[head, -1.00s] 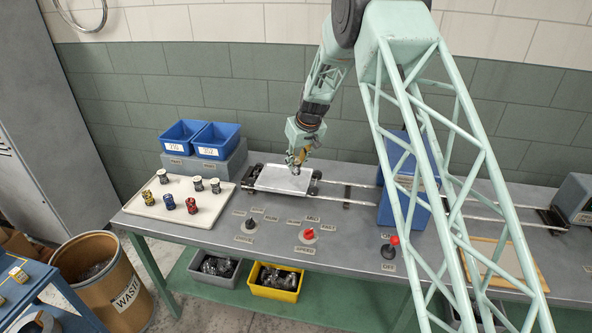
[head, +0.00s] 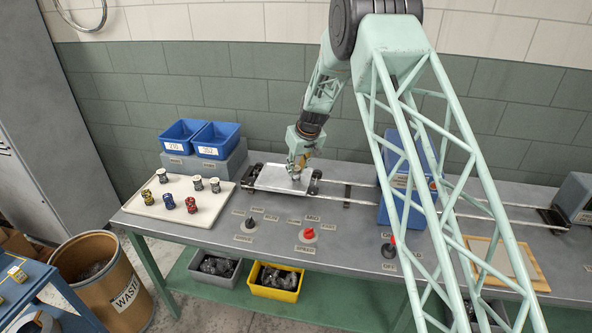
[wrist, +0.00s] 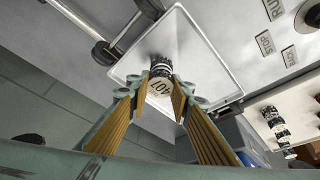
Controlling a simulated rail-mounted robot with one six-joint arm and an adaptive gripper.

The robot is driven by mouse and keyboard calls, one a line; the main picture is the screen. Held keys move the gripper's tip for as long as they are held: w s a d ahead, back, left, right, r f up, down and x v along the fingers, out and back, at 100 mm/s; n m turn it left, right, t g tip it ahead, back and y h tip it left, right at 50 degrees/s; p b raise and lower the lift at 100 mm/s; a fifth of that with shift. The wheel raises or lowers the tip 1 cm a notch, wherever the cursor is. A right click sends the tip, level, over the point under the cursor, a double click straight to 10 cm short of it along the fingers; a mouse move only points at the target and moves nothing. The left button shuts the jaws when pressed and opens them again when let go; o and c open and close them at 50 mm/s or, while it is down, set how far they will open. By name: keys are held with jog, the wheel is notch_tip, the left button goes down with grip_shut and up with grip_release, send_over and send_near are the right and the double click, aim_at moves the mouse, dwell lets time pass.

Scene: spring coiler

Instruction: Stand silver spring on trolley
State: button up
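The trolley (head: 268,178) is a flat silver plate on wheels at the left end of the rails on the bench. My gripper (head: 297,174) points down over the right part of its plate. In the wrist view my gripper (wrist: 161,88) has its fingertips on both sides of a silver spring (wrist: 160,68) with dark bands and a numbered end facing the camera. The spring is upright over the trolley plate (wrist: 205,55); its far end appears at the plate, but I cannot tell if it touches. In the head view the gripper mostly hides this spring.
A cream tray (head: 180,217) left of the trolley holds several springs: silver, yellow, blue and red. Blue bins (head: 215,140) stand behind it. Rails (head: 350,184) run right to a blue machine (head: 400,205). A red knob (head: 309,234) sits in front of the trolley.

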jog(key=o, duration=0.4)
jog(key=shift+r, duration=0.15)
jog(key=shift+p+v, duration=0.45)
jog(key=shift+v, duration=5.5)
jog(key=shift+d+r, duration=0.1)
